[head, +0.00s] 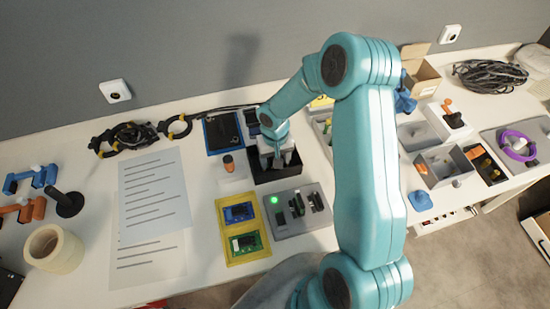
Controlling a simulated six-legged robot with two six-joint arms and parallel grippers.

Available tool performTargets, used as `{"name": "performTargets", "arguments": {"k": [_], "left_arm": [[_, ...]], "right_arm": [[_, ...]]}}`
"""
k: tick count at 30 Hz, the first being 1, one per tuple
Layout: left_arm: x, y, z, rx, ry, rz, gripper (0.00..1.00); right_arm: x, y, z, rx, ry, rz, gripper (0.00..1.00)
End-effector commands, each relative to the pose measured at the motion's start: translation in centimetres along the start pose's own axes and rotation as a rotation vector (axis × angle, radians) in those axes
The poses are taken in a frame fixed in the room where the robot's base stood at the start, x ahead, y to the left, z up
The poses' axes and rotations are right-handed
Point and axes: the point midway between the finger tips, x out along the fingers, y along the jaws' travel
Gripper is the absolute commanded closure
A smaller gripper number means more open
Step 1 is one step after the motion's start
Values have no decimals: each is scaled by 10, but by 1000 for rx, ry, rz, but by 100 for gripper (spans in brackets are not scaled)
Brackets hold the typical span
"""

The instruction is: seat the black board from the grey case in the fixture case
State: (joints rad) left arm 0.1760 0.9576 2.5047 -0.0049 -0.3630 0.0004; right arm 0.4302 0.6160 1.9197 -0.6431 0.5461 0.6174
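A grey case (284,227) with a lit green light and small dark parts on it lies in the middle of the table. I cannot tell whether this is the grey case or the fixture case of the task. A black open box (290,173) stands just behind it. My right gripper (275,163) points down at the black box, its pale fingers at or inside the box's opening. The fingers hide much of the inside, and I cannot tell whether they hold anything. The black board is not clearly identifiable. My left gripper is not in view.
A yellow case (228,248) holds a blue board (239,213) and a green board (246,243). A blue-edged case (208,142) with a black panel lies behind. Paper sheets (152,205) and a tape roll (54,249) are left. Grey bins (437,169) stand right, behind my arm.

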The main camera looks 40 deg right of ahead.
Motion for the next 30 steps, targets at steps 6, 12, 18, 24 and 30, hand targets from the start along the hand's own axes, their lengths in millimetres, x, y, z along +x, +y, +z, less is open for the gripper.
{"name": "performTargets", "arguments": {"k": [6,12,18,24,30], "left_arm": [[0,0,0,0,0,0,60],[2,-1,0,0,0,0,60],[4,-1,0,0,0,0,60],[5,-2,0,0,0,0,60],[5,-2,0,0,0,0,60]], "right_arm": [[-6,0,-1,0,3,0,35],[-46,0,-2,0,8,0,35],[-100,0,-1,1,8,-1,35],[-142,0,0,1,5,-2,35],[-162,0,0,-1,2,0,35]]}}
